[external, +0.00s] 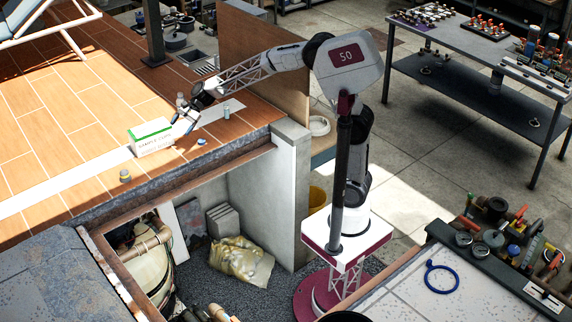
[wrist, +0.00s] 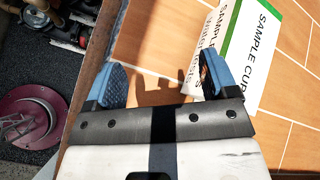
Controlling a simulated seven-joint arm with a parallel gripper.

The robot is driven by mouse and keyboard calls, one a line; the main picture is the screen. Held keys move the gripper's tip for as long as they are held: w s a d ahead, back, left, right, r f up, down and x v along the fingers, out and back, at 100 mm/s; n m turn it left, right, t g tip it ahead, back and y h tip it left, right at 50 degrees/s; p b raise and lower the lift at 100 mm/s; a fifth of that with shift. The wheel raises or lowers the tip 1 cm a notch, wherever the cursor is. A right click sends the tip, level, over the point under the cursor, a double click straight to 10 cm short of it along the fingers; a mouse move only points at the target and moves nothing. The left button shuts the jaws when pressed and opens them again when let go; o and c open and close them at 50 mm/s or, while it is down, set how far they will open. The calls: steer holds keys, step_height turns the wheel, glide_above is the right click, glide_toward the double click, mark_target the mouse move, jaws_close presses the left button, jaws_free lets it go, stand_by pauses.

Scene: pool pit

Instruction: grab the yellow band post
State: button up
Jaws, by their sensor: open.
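A small post with a yellow band (external: 125,176) stands on the tiled deck near its front edge, left of the sample cup box, in the external view. I do not see it in the wrist view. My gripper (external: 188,124) is low over the deck, just right of the box and apart from the post. In the wrist view my gripper (wrist: 165,82) has its two blue fingers spread, with only tile and shadow between them. The right finger overlaps the box in the picture; I cannot tell if they touch.
The white and green sample cup box (external: 152,137) lies between my gripper and the post; the wrist view shows it too (wrist: 250,45). A small blue-topped piece (external: 201,141) and a grey post (external: 227,113) stand nearby. The deck drops off into a pit (external: 240,215).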

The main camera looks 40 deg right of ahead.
mark_target(124, 172)
steer(key=a+f+m+y, duration=0.1)
steer(key=a+f, duration=0.1)
steer(key=a, duration=0.6)
steer(key=w+a+f+m+y, duration=0.1)
steer(key=a+f+m, duration=0.1)
steer(key=a, duration=0.6)
steer(key=w+a+f+m+y, duration=0.1)
steer(key=a+f, duration=0.3)
steer(key=a, duration=0.4)
steer(key=shift+m+g, duration=0.4)
steer(key=shift+m, duration=0.3)
steer(key=shift+a+f, duration=0.2)
steer(key=shift+a, duration=0.2)
steer(key=shift+s+a, duration=0.1)
steer(key=shift+x, duration=1.15)
steer(key=shift+f, duration=0.1)
steer(key=shift+x, duration=2.6)
steer(key=shift+f, duration=0.1)
steer(key=shift+c, duration=0.5)
